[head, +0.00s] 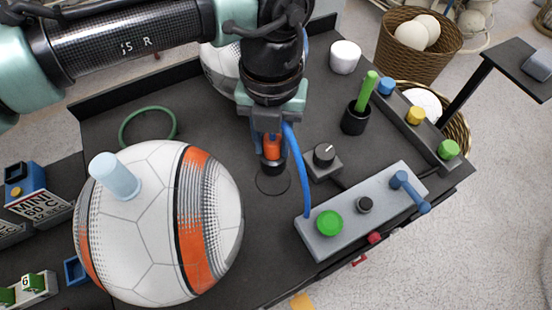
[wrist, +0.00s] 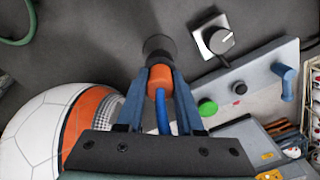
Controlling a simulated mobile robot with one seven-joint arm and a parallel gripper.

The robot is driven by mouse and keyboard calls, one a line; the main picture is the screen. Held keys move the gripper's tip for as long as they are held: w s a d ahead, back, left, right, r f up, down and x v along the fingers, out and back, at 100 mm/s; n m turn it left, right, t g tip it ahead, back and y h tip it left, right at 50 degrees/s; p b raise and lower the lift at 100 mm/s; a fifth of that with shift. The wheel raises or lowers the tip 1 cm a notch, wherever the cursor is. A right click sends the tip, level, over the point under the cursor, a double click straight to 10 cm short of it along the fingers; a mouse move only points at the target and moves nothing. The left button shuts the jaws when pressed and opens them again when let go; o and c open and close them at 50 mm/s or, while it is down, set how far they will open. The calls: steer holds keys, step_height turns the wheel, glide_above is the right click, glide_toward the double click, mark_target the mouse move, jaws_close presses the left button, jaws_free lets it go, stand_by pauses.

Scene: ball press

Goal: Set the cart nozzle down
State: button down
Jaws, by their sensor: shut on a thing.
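The cart nozzle is an orange body with a black end and a blue hose; it shows in the head view (head: 272,147) and in the wrist view (wrist: 159,82). My gripper (head: 270,135) is shut on the orange part, with blue fingers on both sides of it in the wrist view (wrist: 160,90). The nozzle points down, its black end at or just above a thin dark ring (head: 272,181) marked on the dark cart top (head: 225,150). I cannot tell whether it touches. The blue hose (head: 298,165) hangs to the right of the nozzle towards the grey panel.
A large white and orange ball (head: 150,240) with a pale peg in it stands left. The grey panel (head: 350,225) with a green button and blue lever is right. A knob box (head: 323,160) is close by the nozzle. A black cup (head: 355,119) holds a green stick.

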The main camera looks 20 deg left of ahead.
steer(key=shift+f, duration=2.75)
steer(key=shift+f, duration=0.15)
steer(key=c, duration=0.5)
jaws_free()
steer(key=shift+c, duration=0.2)
step_height(320, 180, up, 12)
steer(key=shift+r+b, duration=0.2)
steer(key=shift+b, duration=0.1)
